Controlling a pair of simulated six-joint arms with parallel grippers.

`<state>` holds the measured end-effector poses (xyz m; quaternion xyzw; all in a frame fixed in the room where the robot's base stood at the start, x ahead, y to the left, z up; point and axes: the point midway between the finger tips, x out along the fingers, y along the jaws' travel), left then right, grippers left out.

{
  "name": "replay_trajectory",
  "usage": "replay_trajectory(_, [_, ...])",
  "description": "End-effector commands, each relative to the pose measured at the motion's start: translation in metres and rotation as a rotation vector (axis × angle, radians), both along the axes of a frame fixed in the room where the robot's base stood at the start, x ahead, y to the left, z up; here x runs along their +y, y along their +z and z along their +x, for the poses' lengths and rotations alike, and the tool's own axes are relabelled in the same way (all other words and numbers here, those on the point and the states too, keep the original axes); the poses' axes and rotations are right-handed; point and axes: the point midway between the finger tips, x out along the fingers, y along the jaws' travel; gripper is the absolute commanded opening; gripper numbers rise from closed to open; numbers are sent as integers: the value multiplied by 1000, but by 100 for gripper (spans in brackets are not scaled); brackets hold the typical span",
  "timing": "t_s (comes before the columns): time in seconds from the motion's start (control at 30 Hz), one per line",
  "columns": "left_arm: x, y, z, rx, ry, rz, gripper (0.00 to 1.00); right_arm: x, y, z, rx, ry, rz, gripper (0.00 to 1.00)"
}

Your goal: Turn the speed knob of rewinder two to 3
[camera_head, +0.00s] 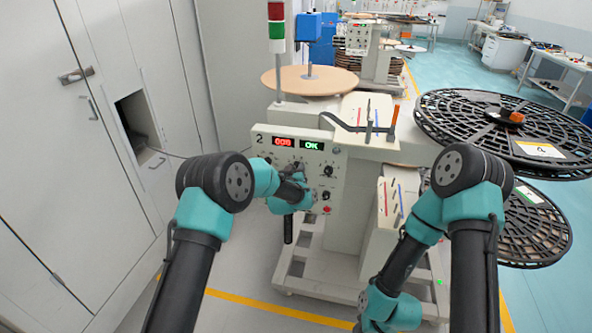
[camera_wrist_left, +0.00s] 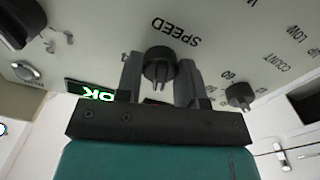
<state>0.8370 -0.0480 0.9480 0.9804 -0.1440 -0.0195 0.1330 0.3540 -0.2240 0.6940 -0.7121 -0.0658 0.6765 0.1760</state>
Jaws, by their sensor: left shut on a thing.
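Rewinder two (camera_head: 340,138) stands in the middle of the head view, with a "2" on its cream control panel. Its displays show a red number (camera_head: 283,142) and a green "OK" (camera_head: 312,146). My left gripper (camera_head: 303,181) is at the panel front and covers part of it. In the left wrist view the black speed knob (camera_wrist_left: 158,66), labelled SPEED, sits between the two fingers of my left gripper (camera_wrist_left: 160,80), which is shut on it. The knob's pointer and scale are too small to read. My right arm is at the lower right; its fingers are not visible.
Other panel knobs show close by, one (camera_wrist_left: 240,95) beside the right finger and a larger one (camera_wrist_left: 20,22) at the upper left. Black slotted reels (camera_head: 500,125) are at the right of the machine. Grey cabinets (camera_head: 60,150) line the left.

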Motion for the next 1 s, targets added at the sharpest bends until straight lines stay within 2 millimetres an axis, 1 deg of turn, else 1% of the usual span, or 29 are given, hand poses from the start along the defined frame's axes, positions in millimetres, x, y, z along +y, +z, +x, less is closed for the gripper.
replay_trajectory(0.27, [0, 0, 0, -49, 0, 163, 12, 0, 0, 0, 0, 0, 0, 43])
replay_trajectory(0.7, [0, 0, 0, -153, 0, 510, 12, 0, 0, 0, 0, 0, 0, 43])
replay_trajectory(1.0, [-1, 0, 0, -196, 0, 656, 12, 0, 0, 0, 0, 0, 0, 43])
